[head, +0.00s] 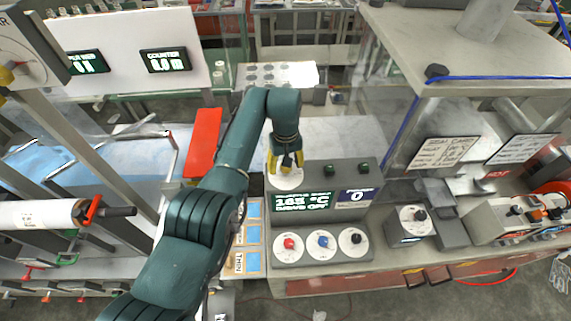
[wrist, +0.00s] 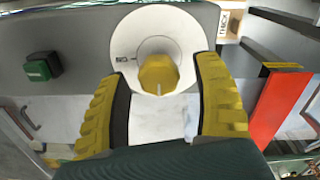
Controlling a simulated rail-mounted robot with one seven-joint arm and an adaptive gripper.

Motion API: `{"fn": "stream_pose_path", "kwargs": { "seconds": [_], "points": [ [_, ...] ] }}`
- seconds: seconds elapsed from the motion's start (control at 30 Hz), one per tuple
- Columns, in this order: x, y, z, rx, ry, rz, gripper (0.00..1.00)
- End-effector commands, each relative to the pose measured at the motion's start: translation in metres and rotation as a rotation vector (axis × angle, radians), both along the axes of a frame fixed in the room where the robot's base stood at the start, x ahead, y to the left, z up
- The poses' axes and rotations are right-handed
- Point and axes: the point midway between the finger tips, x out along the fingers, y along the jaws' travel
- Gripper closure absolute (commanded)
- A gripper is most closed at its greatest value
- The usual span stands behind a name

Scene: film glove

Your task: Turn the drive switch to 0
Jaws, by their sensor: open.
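The drive switch is a yellow faceted knob (wrist: 159,75) on a round white dial (wrist: 135,31). In the wrist view it sits ahead between my two yellow fingers, with a gap on each side. A pale line shows on the knob's lower half, and a small dark mark is on the dial's left side, too small to read. In the head view the dial (head: 284,184) is partly covered by my gripper (head: 287,163), which is over it, open and empty. The display (head: 303,203) below reads 165 °C and DRIVE OFF.
The grey console (head: 342,172) carries a panel reading 0 (head: 357,197), two dark green buttons and a lower row of red (head: 289,244), blue (head: 323,241) and black (head: 355,239) knobs. A red bar (head: 204,143) stands left of my arm. A glass-sided machine is at right.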

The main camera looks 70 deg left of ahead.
Motion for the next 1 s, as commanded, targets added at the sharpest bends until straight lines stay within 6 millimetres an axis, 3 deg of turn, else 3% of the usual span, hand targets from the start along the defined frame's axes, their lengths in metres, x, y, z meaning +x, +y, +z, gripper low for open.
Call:
{"fn": "stream_pose_path", "kwargs": {
  "seconds": [0.17, 0.4, 0.6, 1.0],
  "points": [
    [0.001, 0.001, 0.022, 0.005, -0.003, 0.0, 0.34],
    [0.001, 0.001, 0.082, 0.004, -0.002, 0.0, 0.34],
    [0.0, 0.0, 0.114, 0.001, -0.001, 0.0, 0.34],
    [0.0, 0.0, 0.119, 0.0, 0.0, 0.0, 0.34]
  ]
}}
